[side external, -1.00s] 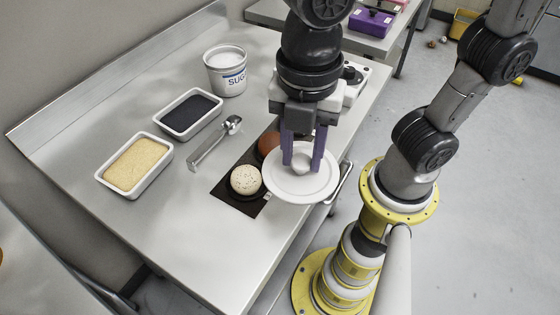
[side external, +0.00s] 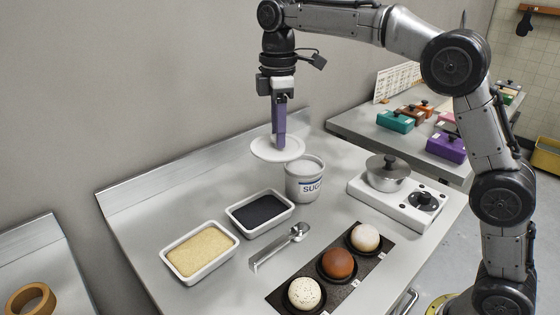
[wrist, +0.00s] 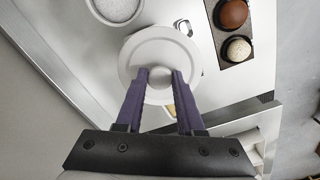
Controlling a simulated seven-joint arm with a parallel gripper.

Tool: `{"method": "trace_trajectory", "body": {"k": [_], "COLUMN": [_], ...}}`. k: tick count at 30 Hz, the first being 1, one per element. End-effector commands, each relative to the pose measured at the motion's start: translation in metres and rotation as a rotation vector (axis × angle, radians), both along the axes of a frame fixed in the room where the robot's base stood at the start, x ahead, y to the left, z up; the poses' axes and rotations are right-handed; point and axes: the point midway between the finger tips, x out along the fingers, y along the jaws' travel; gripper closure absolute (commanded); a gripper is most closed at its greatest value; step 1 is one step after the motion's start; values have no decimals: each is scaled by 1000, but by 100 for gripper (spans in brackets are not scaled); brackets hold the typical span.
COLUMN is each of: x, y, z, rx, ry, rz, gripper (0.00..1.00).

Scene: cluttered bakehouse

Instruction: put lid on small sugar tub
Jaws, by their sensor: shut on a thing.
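The sugar tub (side external: 304,184) is a white tub marked "SUGAR", with lettering partly cut off, standing upright on the steel bench. Its top is uncovered and white sugar shows inside; it also shows at the top left of the wrist view (wrist: 116,9). My gripper (side external: 279,142) points down and is shut on the knob of a round white lid (side external: 262,151). The lid is held roughly level in the air, beside the tub and left of it in the side view. In the wrist view the lid (wrist: 158,45) lies below and right of the tub, with its knob between my fingers (wrist: 160,76).
A tray of dark grains (side external: 260,210), a tray of tan grains (side external: 200,250) and a metal scoop (side external: 280,246) lie in front. A burner (side external: 400,203) with a pot (side external: 387,173) stands right. A dark board holds three dough balls (side external: 338,263). A wall is close behind.

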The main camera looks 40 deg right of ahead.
Motion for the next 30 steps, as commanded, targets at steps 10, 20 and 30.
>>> {"method": "trace_trajectory", "body": {"k": [10, 20, 30], "x": [37, 35, 35], "y": [-108, -127, -126], "z": [-36, -49, -76], "rx": [0, -1, 0], "ry": [1, 1, 1], "rz": [-225, -263, -261], "gripper": [100, 100, 100]}}
